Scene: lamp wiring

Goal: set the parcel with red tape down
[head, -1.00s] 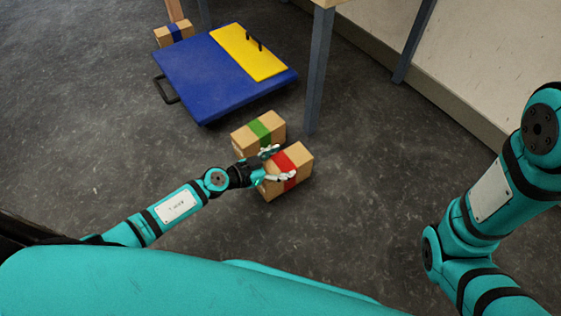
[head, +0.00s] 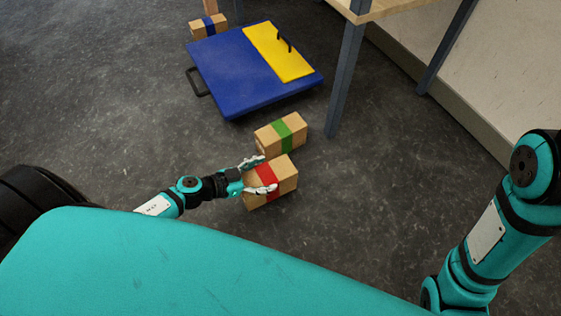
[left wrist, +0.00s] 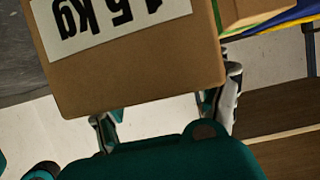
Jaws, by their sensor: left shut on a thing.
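The parcel with red tape (head: 284,182) is a brown cardboard box with a red band, near the middle of the head view. My left gripper (head: 263,174) is shut on it, with light fingers on two opposite sides. The parcel is low by the floor; whether its underside touches the floor is hidden. In the left wrist view, the held parcel (left wrist: 150,80) fills the upper middle, with a white weight label upside down and a finger on each side. Part of my right arm shows at the right; its gripper is out of view.
A green-taped parcel (head: 284,134) stands just behind the red-taped one. Beyond are a blue platform (head: 235,75) with a yellow panel (head: 280,52) and a blue-taped parcel (head: 208,26). A table leg (head: 345,82) rises at right. Floor is clear to the right of the parcels.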

